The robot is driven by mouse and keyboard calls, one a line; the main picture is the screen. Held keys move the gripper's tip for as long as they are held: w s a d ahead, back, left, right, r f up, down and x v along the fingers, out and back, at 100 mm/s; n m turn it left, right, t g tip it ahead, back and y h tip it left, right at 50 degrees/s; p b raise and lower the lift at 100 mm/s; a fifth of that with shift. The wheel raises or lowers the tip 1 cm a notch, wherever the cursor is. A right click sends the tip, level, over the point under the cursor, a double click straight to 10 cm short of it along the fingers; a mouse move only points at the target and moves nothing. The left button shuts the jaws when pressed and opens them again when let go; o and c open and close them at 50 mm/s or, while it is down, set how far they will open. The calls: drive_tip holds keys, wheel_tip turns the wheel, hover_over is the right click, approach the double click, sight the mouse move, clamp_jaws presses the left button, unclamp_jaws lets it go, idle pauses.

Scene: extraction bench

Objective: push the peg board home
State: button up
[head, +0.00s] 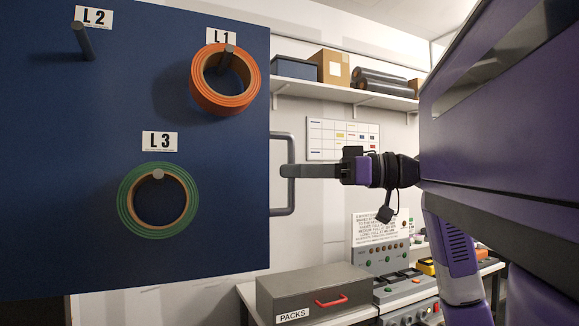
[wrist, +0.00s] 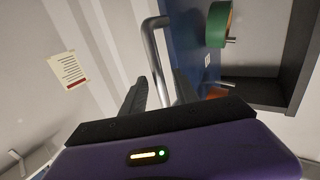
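The blue peg board (head: 60,200) stands at the left of the head view, with a grey bar handle (head: 291,145) on its right edge. An orange roll (head: 252,88) hangs on the L1 peg, a green roll (head: 129,205) on the L3 peg, and the L2 peg (head: 83,41) is bare. My gripper (head: 288,171) reaches the handle from the right. In the wrist view the handle (wrist: 150,45) passes between my two fingers (wrist: 160,85). Slim gaps seem to show on both sides, so the fingers look open around the bar. The fingers' contact with it is unclear.
A grey PACKS case (head: 315,285) with a red handle sits on the bench below. Control boxes (head: 385,245) stand to its right. A wall shelf (head: 340,92) holds boxes and dark rolls. In the wrist view a dark open frame (wrist: 265,85) lies beyond the board.

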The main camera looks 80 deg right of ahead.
drive_tip(key=shift+w+a, duration=0.1)
drive_tip(key=shift+w, duration=0.55)
clamp_jaws()
idle(1.0)
